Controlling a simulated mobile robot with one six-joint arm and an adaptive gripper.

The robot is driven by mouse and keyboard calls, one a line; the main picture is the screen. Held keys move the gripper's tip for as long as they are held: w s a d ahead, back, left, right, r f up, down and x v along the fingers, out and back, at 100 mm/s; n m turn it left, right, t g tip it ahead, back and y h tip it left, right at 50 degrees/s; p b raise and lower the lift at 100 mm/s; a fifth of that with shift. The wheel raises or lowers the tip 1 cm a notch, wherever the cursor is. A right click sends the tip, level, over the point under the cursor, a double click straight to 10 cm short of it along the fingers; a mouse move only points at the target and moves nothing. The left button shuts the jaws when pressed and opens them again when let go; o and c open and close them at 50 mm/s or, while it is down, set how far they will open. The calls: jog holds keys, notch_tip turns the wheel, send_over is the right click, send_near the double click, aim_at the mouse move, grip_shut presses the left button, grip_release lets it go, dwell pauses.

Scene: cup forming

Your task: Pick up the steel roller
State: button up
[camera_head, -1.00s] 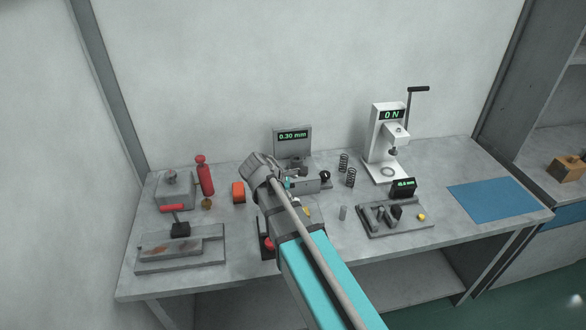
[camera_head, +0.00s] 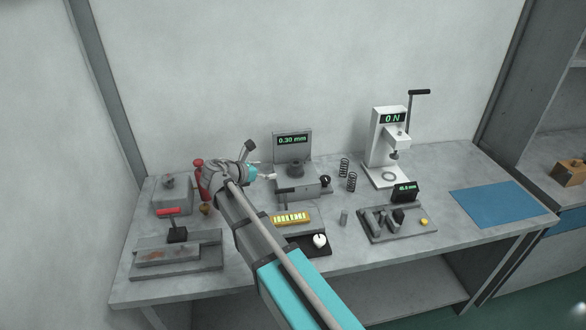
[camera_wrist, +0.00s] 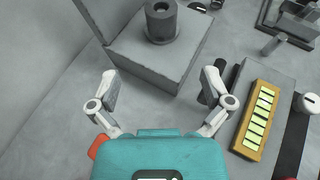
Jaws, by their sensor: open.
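A small plain grey cylinder (camera_head: 344,217) stands upright on the table; it may be the steel roller, but I cannot be sure. It also shows at the upper right of the wrist view (camera_wrist: 272,45). A dark stepped cylinder (camera_head: 295,168) sits on the gauge block (camera_head: 312,187) under the "0.30 mm" display, and shows in the wrist view (camera_wrist: 160,22). My gripper (camera_head: 259,163) is open and empty, left of the gauge block in the head view. In the wrist view its fingers (camera_wrist: 160,92) are spread over bare table in front of that block.
A yellow slotted strip (camera_head: 291,218) and white knob (camera_head: 320,240) lie right of my gripper. Two springs (camera_head: 344,168), a white press (camera_head: 385,150) and a fixture (camera_head: 385,235) stand further right. A red-handled clamp (camera_head: 177,232) is left. The blue mat (camera_head: 495,203) is clear.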

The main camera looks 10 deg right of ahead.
aim_at(291, 166)
jog(key=b+x, duration=0.3)
jog(key=x, duration=0.4)
jog(key=shift+w+d+f, duration=0.2)
jog(key=shift+d, duration=0.1)
jog(key=shift+w+d, duration=0.15)
jog(key=shift+d, duration=0.2)
jog(key=shift+b+x, duration=0.9)
jog(key=shift+x, duration=1.7)
jog(key=shift+d+r, duration=0.1)
jog(key=c, duration=1.4)
jog(key=shift+o, duration=0.2)
jog(key=shift+r, duration=0.1)
